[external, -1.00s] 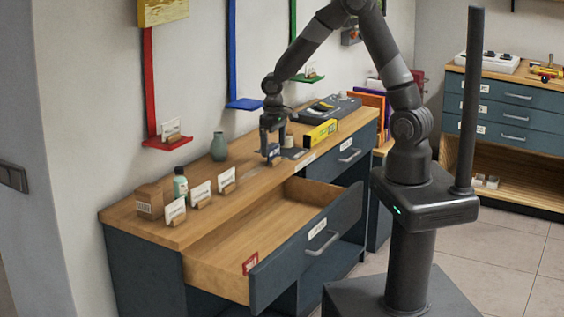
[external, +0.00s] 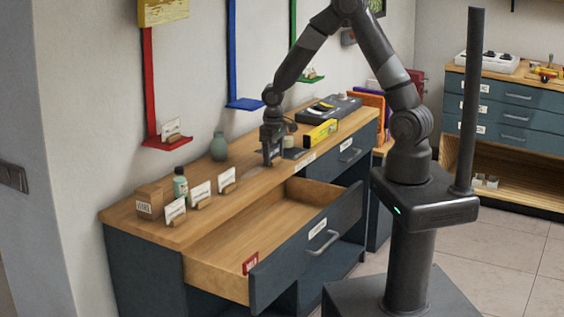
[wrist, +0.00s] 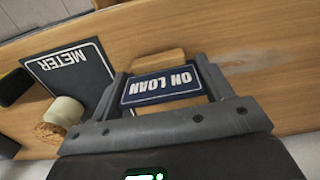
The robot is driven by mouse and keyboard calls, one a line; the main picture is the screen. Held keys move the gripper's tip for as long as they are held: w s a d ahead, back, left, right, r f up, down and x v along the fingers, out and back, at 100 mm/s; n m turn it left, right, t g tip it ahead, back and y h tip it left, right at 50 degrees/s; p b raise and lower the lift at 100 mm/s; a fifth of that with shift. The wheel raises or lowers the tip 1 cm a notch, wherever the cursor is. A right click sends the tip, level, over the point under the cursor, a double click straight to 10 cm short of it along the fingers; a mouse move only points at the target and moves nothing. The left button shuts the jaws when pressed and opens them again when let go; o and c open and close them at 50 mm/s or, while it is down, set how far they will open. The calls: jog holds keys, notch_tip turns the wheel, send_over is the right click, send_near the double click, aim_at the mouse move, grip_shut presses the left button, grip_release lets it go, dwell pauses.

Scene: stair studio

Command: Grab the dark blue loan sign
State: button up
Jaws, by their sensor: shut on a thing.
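The dark blue loan sign (wrist: 161,86), with white "ON LOAN" lettering and a wooden base, sits between the two fingers in the wrist view. My gripper (wrist: 160,76) is shut on it, one finger at each end. In the external view my gripper (external: 272,157) is low at the worktop, just left of the dark mat. There the sign is small and mostly hidden by the fingers, and I cannot tell whether it touches the wood.
A dark "METER" mat (wrist: 70,76) and a pale roll (wrist: 64,111) lie beside the sign. A yellow box (external: 321,131) is to the right and a green vase (external: 219,147) to the left. An open drawer (external: 262,240) juts out in front of the worktop (external: 240,197).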

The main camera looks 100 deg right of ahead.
jog(key=shift+c, duration=1.2)
